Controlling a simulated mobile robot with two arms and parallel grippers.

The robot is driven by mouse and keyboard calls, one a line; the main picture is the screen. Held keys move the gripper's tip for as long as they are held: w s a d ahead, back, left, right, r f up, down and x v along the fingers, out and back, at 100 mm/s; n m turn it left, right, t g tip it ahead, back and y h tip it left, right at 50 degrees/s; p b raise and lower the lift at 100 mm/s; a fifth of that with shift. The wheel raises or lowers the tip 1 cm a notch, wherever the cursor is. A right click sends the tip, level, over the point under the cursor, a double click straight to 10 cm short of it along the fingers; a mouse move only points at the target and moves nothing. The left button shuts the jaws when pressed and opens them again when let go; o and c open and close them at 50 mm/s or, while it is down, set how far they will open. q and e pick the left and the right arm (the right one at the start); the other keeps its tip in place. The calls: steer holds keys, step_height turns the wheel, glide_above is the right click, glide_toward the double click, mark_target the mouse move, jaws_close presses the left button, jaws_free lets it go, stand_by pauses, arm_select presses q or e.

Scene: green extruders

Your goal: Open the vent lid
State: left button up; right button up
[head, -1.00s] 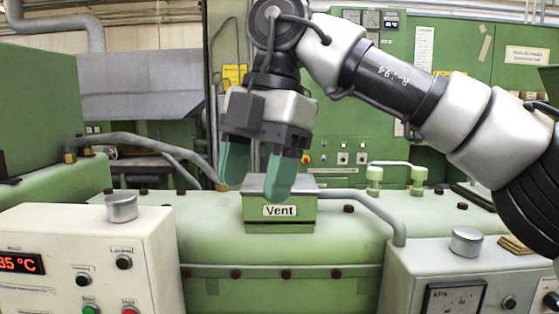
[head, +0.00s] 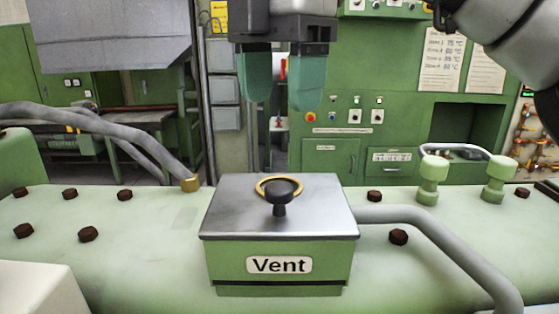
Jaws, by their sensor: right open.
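The vent is a green box (head: 225,268) labelled "Vent" on top of the pale green extruder body. Its grey metal lid (head: 235,215) lies flat and closed on it. A black knob (head: 279,192) with a brass-coloured ring (head: 264,183) around it stands in the middle of the lid. My right gripper (head: 284,98) is above and beyond the lid in the picture, fingers pointing down. Its two teal fingers are apart with nothing between them, and it does not touch the knob. My left gripper is not in view.
A grey hose (head: 430,225) runs from the vent's right side. Brown bolts (head: 88,234) dot the extruder top. Another grey hose (head: 110,128) is at the left. Green cabinets stand behind.

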mark_target(279, 187)
steer(key=f, duration=0.3)
steer(key=shift+s+f+b, duration=0.3)
steer(key=shift+s, duration=0.1)
steer(key=f, duration=0.3)
steer(key=f+p, duration=0.1)
steer(key=f, duration=0.1)
steer(key=shift+w+f, duration=0.3)
steer(key=shift+f, duration=0.6)
steer(key=shift+s+f, duration=0.1)
steer(key=shift+c, duration=0.6)
jaws_close()
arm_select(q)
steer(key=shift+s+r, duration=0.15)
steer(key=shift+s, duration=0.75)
